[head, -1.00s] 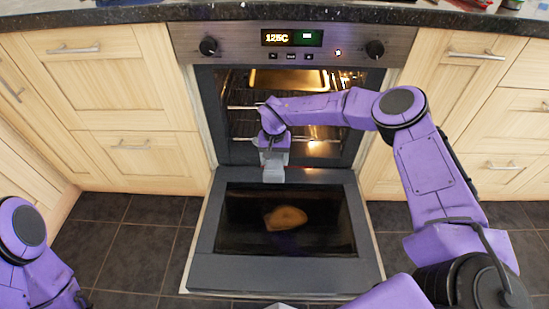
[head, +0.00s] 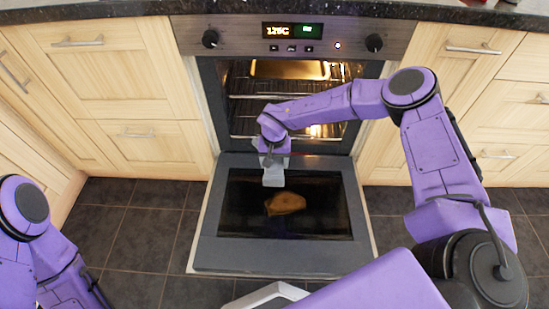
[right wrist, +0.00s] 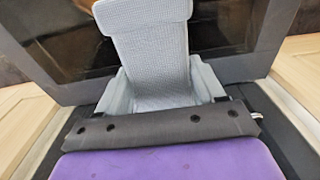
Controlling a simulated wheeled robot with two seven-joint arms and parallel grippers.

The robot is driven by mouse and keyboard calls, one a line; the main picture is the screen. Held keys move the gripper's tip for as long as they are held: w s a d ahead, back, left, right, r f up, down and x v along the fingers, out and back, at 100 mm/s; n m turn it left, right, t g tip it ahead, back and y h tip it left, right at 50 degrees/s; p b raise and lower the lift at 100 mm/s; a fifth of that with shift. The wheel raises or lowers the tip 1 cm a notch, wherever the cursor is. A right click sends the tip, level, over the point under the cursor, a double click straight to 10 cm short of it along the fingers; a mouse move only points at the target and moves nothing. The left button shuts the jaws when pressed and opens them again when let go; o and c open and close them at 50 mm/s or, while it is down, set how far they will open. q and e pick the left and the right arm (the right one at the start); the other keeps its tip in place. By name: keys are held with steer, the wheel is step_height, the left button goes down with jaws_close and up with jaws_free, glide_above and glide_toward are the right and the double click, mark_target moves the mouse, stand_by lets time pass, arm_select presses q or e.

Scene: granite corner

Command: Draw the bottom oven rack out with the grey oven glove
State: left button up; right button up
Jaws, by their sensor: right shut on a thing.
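My right gripper (head: 273,163) is shut on the grey oven glove (head: 273,178) and holds it over the inner end of the lowered oven door. In the right wrist view the glove (right wrist: 152,45) is a pale grey, textured pad between the two fingers, with the dark door glass beyond it. The bottom oven rack (head: 243,137) shows only in part, as thin bars low in the lit cavity, with my right arm crossing in front. No rack shows in the glove. My left arm is at the left edge of the head view; its gripper is outside the picture.
The oven door (head: 270,258) lies open in front of the cavity. A brown patch (head: 286,203) shows on its glass; I cannot tell whether it is a reflection. A tray (head: 290,69) sits higher inside. Wooden cupboards flank the oven, and dark floor tiles (head: 140,245) are clear.

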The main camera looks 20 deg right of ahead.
mark_target(273, 176)
steer(key=s, duration=0.1)
steer(key=s+a+p, duration=0.1)
steer(key=s, duration=0.1)
steer(key=s+a+p, duration=0.1)
steer(key=shift+s+r, duration=0.15)
steer(key=shift+s+a, duration=0.2)
steer(key=shift+s, duration=0.1)
steer(key=shift+p, duration=0.3)
steer(key=shift+s+a, duration=0.2)
steer(key=shift+s, duration=0.15)
steer(key=s+p, duration=0.1)
steer(key=s+a+p, duration=0.1)
steer(key=s, duration=0.1)
steer(key=s+a, duration=0.1)
steer(key=shift+s+a+p, duration=0.1)
steer(key=shift+s+p, duration=0.3)
